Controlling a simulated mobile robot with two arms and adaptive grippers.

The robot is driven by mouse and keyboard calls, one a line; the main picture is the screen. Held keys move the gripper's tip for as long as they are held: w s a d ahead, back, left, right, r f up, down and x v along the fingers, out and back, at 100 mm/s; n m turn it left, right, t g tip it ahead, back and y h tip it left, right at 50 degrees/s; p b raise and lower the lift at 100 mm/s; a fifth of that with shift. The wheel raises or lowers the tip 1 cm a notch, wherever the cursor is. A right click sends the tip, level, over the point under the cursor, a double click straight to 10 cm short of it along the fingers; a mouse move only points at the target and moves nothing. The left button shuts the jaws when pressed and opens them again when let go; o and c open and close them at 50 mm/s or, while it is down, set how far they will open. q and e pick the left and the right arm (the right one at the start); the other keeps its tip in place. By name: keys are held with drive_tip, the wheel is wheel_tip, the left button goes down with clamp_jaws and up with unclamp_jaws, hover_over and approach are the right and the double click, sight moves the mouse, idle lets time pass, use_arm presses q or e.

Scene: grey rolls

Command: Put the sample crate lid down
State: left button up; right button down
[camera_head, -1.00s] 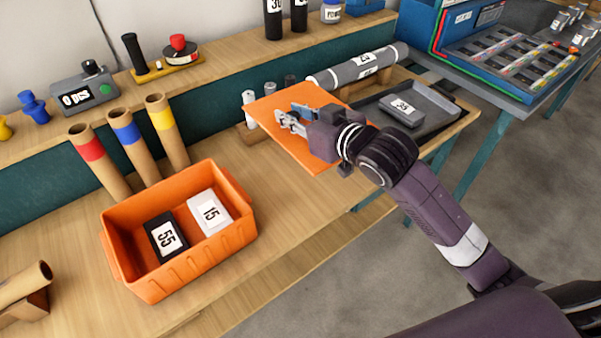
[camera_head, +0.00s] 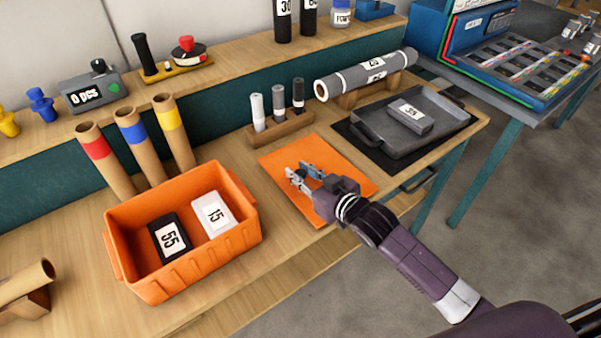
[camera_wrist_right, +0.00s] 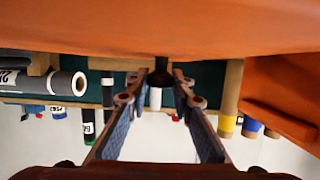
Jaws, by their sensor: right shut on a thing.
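The crate lid (camera_head: 322,152) is a flat orange panel. It lies level, low over or on the wooden bench, just right of the orange crate; I cannot tell whether it touches the bench. My right gripper (camera_head: 298,174) is above the lid, shut on its small dark knob (camera_wrist_right: 162,72), which shows between the fingers in the right wrist view. The lid's orange face (camera_wrist_right: 160,28) fills the top of that view. The orange crate (camera_head: 180,274) stands open, holding a black box (camera_head: 168,238) and a white box (camera_head: 213,214). My left gripper is not in view.
A rack of small tubes (camera_head: 283,131) stands behind the lid. A dark tray (camera_head: 375,152) with a grey box (camera_head: 412,112) is to its right, and a grey roll (camera_head: 345,79) is farther back. The lid's near corner is close to the bench's front edge.

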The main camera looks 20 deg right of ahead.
drive_tip(key=c, duration=1.7)
unclamp_jaws()
drive_tip(key=shift+s, duration=0.15)
drive_tip(key=v, duration=1.1)
drive_tip(key=shift+s+d+r, duration=0.1)
drive_tip(key=shift+s+r, duration=0.05)
drive_tip(key=shift+s, duration=0.2)
